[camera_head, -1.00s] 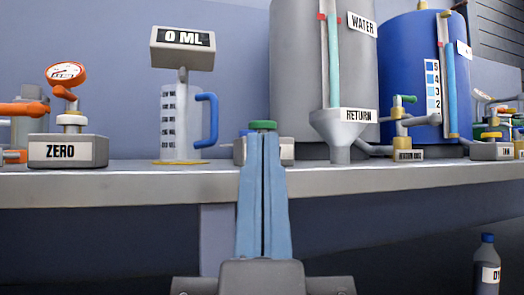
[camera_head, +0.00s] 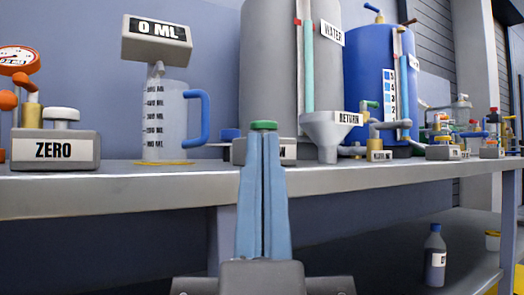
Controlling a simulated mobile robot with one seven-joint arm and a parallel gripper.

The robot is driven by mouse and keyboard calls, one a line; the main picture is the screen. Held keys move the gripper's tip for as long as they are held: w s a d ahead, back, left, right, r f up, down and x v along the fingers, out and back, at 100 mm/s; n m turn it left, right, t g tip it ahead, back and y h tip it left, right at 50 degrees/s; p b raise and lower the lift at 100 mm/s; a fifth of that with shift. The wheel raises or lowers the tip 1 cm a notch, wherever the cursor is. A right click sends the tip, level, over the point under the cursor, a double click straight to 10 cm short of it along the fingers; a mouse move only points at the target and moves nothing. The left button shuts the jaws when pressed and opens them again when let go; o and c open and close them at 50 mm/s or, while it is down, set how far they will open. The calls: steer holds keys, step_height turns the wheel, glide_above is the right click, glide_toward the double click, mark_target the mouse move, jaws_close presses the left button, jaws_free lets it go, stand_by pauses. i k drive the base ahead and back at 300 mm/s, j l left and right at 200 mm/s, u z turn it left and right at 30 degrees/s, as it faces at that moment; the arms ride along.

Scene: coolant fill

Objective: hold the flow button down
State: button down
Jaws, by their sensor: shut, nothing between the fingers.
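My gripper (camera_head: 263,138) is in the middle of the head view, shut and empty, pointing away from me. The fingers hide most of the box's label, so I cannot read which button is for flow. The green button shows just above the fingertips; I cannot tell whether they touch it. A clear measuring jug (camera_head: 165,125) with a blue handle stands left of the box, under a display (camera_head: 157,38) reading 0 ML.
A ZERO box (camera_head: 55,150) stands at left on the bench (camera_head: 120,190). A grey WATER tank (camera_head: 270,60), a RETURN funnel (camera_head: 327,128) and a blue tank (camera_head: 370,70) stand behind and right. Valves line the right. A bottle (camera_head: 435,258) stands below the bench.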

mark_target(263, 127)
steer(key=l+u, duration=0.5)
steer(key=l, duration=0.3)
steer(key=l+u, duration=0.5)
steer(key=l, duration=0.3)
steer(key=k, duration=0.05)
